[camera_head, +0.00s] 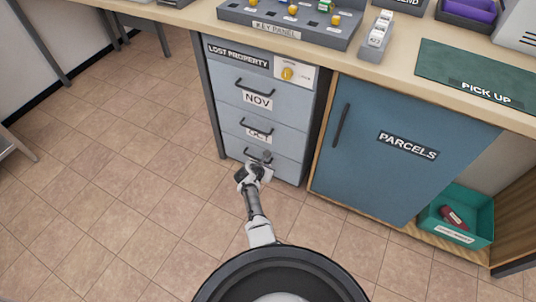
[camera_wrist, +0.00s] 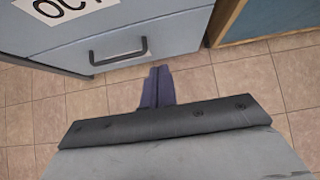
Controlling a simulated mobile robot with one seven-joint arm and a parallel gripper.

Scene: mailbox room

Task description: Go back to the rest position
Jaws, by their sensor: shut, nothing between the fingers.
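My gripper (camera_head: 262,162) is low in front of the bottom drawer of the lost property cabinet (camera_head: 262,108). In the wrist view the gripper's fingers (camera_wrist: 158,72) are together with nothing between them. They point toward the cabinet, just short of and below a black drawer handle (camera_wrist: 118,50), and appear apart from it. The drawers labelled NOV (camera_head: 258,99) and OCT (camera_head: 258,137) look closed.
A blue PARCELS door (camera_head: 400,165) stands right of the cabinet. A green bin (camera_head: 470,205) with a dark red item sits on the lower right shelf. The counter above holds a key panel (camera_head: 290,20) and a green PICK UP mat (camera_head: 478,72).

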